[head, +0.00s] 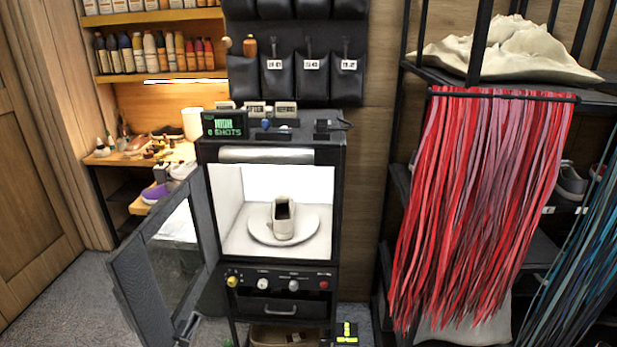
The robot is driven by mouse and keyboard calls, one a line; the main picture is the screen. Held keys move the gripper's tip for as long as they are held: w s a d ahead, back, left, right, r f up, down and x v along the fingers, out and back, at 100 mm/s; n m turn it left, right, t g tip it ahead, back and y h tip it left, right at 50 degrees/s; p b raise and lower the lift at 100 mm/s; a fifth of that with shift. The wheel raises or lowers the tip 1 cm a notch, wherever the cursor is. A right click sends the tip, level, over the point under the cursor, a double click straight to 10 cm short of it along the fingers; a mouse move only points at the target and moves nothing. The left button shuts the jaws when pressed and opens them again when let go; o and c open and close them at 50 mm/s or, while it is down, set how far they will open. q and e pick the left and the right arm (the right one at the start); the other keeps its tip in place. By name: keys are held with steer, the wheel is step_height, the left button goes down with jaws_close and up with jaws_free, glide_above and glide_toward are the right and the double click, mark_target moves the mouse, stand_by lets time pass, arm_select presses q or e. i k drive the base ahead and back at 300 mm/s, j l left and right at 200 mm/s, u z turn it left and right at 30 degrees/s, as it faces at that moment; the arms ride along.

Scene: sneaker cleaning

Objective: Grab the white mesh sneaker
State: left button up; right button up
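A pale, off-white sneaker (283,224) stands upright on a round white plate (256,237) inside a lit white cabinet (327,203). Its dark opening faces up and toward me. At this size I cannot make out whether its upper is mesh. The cabinet's door (137,277) hangs open to the left, so the front of the chamber is clear. Neither of my grippers can be made out in the head view.
A panel with knobs (293,285) and a drawer (283,309) sit below the chamber. Red hanging strips (480,200) fill the right side. A wooden shelf with shoes (135,157) stands at the left. Grey floor (60,300) is open at the lower left.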

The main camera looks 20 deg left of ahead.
mark_target(283, 207)
steer(key=j, duration=2.85)
steer(key=i+z, duration=0.05)
